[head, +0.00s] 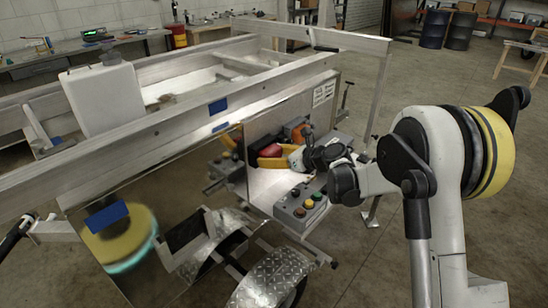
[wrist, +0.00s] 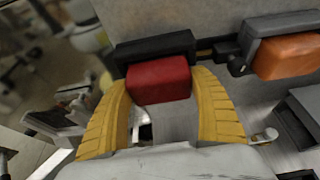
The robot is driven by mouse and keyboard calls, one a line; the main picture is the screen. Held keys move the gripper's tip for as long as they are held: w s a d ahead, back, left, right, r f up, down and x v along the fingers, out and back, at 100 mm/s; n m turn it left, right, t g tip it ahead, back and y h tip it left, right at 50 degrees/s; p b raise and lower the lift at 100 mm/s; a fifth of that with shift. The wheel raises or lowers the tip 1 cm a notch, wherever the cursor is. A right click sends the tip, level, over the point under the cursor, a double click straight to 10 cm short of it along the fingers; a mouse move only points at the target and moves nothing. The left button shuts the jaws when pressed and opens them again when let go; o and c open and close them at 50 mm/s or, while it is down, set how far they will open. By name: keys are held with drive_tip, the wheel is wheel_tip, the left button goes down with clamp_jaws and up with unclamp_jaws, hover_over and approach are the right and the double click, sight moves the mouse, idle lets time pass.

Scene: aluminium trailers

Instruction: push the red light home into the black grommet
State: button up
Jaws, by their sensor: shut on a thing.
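The red light (wrist: 159,80) is a block with rounded edges, between the two yellow fingers of my gripper (wrist: 158,100) in the wrist view. My gripper is shut on its sides. The black grommet (wrist: 155,47) is right behind the light on the grey trailer panel, and its upper rim shows above the light. The light's back end is hidden, so I cannot tell how deep it sits. In the head view the red light (head: 271,151) shows between the yellow fingers (head: 270,161) at the trailer's end panel. The grommet is hard to make out there.
An orange light (wrist: 287,56) in a grey housing is mounted to the right of the grommet; it also shows in the head view (head: 299,129). A grey control box (head: 301,210) with coloured buttons stands below my wrist. Diamond-plate fenders (head: 268,280) lie at the front.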

drive_tip(key=shift+w+a, duration=0.25)
drive_tip(key=shift+a, duration=0.05)
drive_tip(key=o, duration=1.4)
drive_tip(key=shift+c, duration=0.2)
drive_tip(key=v, duration=1.2)
drive_tip(key=shift+r, duration=0.15)
